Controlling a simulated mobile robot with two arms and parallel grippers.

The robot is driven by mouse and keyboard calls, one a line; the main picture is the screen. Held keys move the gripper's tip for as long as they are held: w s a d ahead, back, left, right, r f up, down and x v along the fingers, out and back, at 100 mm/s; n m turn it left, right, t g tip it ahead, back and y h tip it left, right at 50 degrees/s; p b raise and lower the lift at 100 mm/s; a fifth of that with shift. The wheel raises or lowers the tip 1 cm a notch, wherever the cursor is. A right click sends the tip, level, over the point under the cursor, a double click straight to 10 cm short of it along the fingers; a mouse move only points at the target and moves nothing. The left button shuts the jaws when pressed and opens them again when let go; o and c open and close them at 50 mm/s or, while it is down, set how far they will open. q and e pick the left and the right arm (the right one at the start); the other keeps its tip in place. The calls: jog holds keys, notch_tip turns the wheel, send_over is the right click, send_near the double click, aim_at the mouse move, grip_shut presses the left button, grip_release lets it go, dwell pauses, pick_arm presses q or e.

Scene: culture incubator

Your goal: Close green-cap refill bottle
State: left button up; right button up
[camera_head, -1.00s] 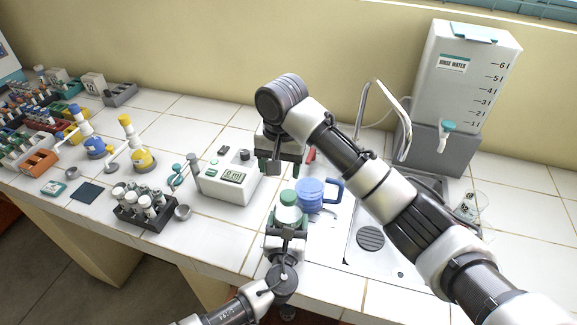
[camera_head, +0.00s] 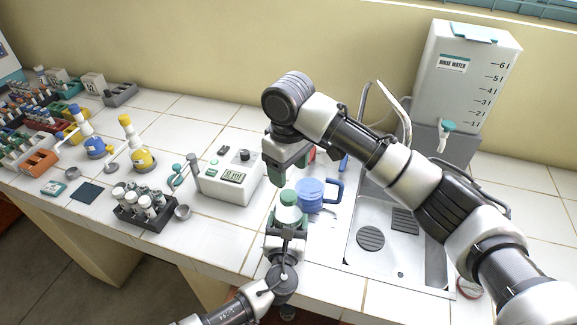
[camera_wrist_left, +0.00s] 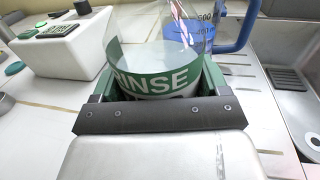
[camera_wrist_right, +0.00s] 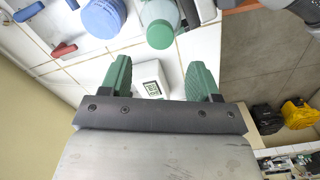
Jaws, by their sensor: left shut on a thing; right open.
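The refill bottle (camera_head: 288,213) stands upright near the counter's front edge, with its green cap (camera_head: 288,197) on top. I cannot tell how firmly the cap is seated. My left gripper (camera_head: 286,228) is shut around the bottle's body. In the left wrist view, the clear bottle (camera_wrist_left: 155,55) with a green RINSE label sits between the fingers; its top is out of frame. My right gripper (camera_head: 285,176) is open and empty, above and slightly behind the cap. In the right wrist view, the cap (camera_wrist_right: 160,35) shows beyond the open fingers (camera_wrist_right: 160,80), apart from them.
A blue jug (camera_head: 309,196) stands close to the bottle's right. A white device with a display (camera_head: 228,178) is to the left. The sink (camera_head: 385,232) and rinse water tank (camera_head: 465,80) are at the right. A rack of vials (camera_head: 146,213) stands further left.

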aim_at(289, 194)
notch_tip(289, 194, down, 8)
jog(key=shift+f, duration=0.1)
dwell(0.4)
jog(key=c, duration=1)
jog(key=shift+c, duration=0.3)
jog(key=shift+o, duration=0.3)
jog(key=m, duration=0.5)
jog(key=o, duration=1)
jog(key=shift+o, duration=0.2)
